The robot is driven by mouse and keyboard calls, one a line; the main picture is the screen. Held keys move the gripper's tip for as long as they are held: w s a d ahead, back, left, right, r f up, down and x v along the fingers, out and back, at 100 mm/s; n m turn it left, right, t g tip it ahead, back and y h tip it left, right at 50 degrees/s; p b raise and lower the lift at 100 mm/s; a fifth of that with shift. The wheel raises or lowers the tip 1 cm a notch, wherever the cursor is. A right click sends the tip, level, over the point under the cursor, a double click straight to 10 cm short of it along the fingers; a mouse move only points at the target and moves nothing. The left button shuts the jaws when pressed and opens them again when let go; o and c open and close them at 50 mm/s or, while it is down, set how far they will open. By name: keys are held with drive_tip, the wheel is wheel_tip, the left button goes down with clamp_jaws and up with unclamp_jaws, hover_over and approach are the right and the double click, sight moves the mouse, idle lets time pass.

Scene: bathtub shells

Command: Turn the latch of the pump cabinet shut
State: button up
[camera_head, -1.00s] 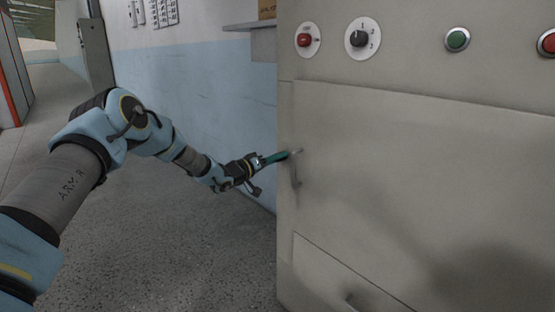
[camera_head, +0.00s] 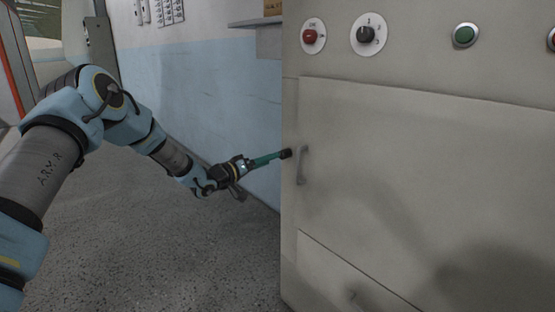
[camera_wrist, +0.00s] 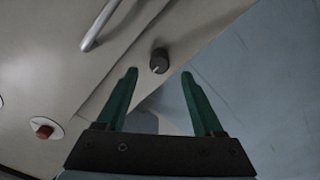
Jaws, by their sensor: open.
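The pump cabinet (camera_head: 420,150) is a large grey-beige box on the right in the head view. Its latch looks to be a small dark round knob (camera_head: 286,153) near the left edge of its front. In the wrist view the knob (camera_wrist: 159,60) shows a short pale mark pointing down and slightly left. My gripper (camera_head: 276,157) has teal fingers, open and empty. In the wrist view the fingers (camera_wrist: 159,74) stand either side of the line to the knob, which lies just beyond the tips, apparently untouched.
A grey bar handle (camera_head: 302,165) is on the door just right of the knob. Above the door are a red switch (camera_head: 310,36), a dark selector dial (camera_head: 367,35) and a green button (camera_head: 465,35). A blue and white wall (camera_head: 200,90) stands behind; the floor at left is clear.

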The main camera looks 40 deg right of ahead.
drive_tip(key=a, duration=0.4)
drive_tip(key=shift+w, duration=0.1)
idle(0.4)
